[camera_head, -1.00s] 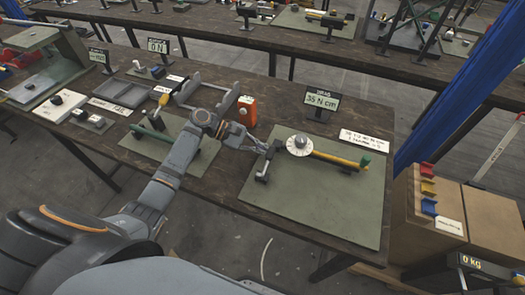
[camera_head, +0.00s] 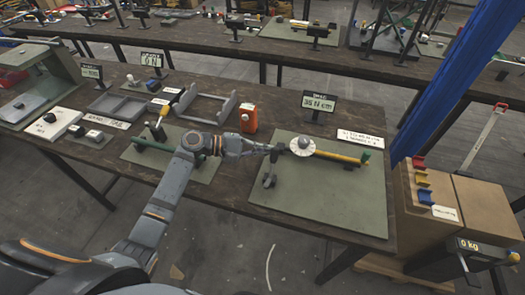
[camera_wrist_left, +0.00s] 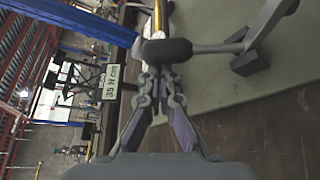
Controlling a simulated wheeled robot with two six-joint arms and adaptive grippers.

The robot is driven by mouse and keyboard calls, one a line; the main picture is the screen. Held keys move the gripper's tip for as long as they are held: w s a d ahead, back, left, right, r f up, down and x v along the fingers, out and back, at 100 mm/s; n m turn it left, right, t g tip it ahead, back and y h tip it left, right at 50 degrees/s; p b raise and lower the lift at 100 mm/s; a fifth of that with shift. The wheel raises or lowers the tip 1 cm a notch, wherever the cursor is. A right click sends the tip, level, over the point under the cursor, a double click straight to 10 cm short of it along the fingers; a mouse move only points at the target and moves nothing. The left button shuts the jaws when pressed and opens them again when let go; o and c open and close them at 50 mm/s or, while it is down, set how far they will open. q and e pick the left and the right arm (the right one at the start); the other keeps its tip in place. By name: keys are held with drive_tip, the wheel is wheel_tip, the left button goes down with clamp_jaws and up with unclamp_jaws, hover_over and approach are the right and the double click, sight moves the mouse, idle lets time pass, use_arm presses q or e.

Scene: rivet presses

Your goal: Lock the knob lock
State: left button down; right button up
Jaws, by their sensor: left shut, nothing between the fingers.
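A white dial (camera_head: 302,146) with a yellow bar (camera_head: 338,157) ending in a green knob (camera_head: 365,157) stands on the right green mat (camera_head: 335,205). A dark stand (camera_head: 269,181) is at its left. My left gripper (camera_head: 277,149) is shut and empty, just left of the dial. In the left wrist view its fingertips (camera_wrist_left: 160,73) meet just in front of a dark rounded knob (camera_wrist_left: 165,50) on a grey bar; I cannot tell if they touch. The yellow bar shows behind the knob. The right gripper is not in view.
A sign reading 35 N cm (camera_head: 318,102) stands behind the mat, with a white label (camera_head: 361,138) to its right. An orange box (camera_head: 248,118) and a grey bracket (camera_head: 208,105) are behind my left arm. Cardboard boxes (camera_head: 485,205) stand right of the table.

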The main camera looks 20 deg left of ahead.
use_arm(q)
drive_tip(key=shift+s+d+r+m+t+b, duration=0.1)
drive_tip(key=shift+s+r+m+t+b, duration=0.1)
drive_tip(key=shift+s+m+t+b, duration=0.35)
drive_tip(key=shift+s+r+m+t+h+b, duration=0.3)
drive_tip(key=shift+s+m+h+b, duration=0.2)
drive_tip(key=shift+s+m+b, duration=0.35)
drive_tip(key=shift+s+r+m+t+h+b, duration=0.2)
drive_tip(key=shift+s+r+m+b, duration=0.2)
drive_tip(key=shift+s+b, duration=0.2)
drive_tip(key=shift+s+r+m+t+h+b, duration=0.1)
drive_tip(key=shift+s+r+m+h+b, duration=0.1)
drive_tip(key=shift+s+r+m+b, duration=0.25)
drive_tip(key=shift+s+f, duration=0.1)
drive_tip(key=shift+f, duration=0.05)
